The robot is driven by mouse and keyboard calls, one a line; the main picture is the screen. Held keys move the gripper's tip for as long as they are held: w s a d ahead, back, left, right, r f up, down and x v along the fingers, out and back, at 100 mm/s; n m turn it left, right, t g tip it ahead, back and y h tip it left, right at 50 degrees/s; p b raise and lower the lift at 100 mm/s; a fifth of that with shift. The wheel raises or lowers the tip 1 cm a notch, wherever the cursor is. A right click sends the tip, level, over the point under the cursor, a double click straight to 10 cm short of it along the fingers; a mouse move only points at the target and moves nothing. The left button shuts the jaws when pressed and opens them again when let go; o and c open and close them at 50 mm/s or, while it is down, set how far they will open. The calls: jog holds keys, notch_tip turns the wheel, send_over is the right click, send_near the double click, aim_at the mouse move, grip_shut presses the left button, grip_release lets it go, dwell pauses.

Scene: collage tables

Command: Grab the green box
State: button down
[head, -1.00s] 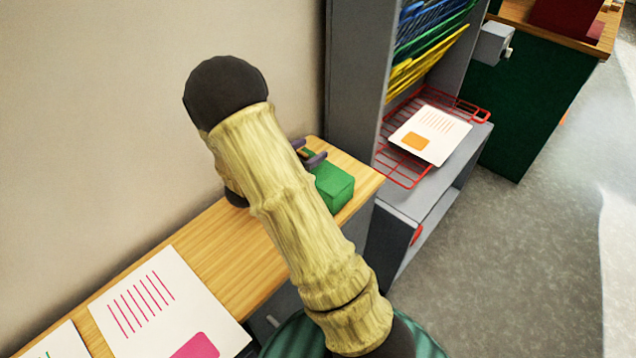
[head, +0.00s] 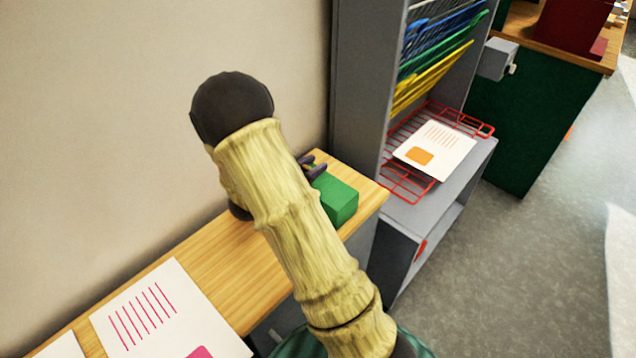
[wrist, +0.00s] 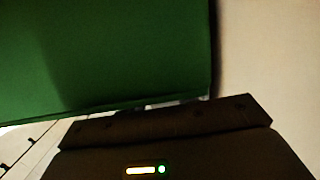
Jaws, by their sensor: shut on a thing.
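The green box (head: 337,197) sits at the right end of the wooden table, partly hidden behind my arm in the head view. My gripper (head: 313,165) is at the box's far left side, with its dark fingers showing just past my arm. It is shut on the box. In the wrist view the green box (wrist: 105,55) fills the upper left, close against the dark gripper body. The fingertips are not clearly seen there. I cannot tell whether the box is lifted off the table.
The wooden table (head: 225,262) runs along the wall, with white printed sheets (head: 165,318) at its near left. A grey shelf unit (head: 358,95) with coloured wire racks stands just right of the table. A paper card (head: 436,146) lies on its red rack. Grey floor is open at the right.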

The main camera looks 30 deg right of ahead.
notch_tip(320, 180, up, 10)
jog(key=p, duration=0.1)
dwell(0.4)
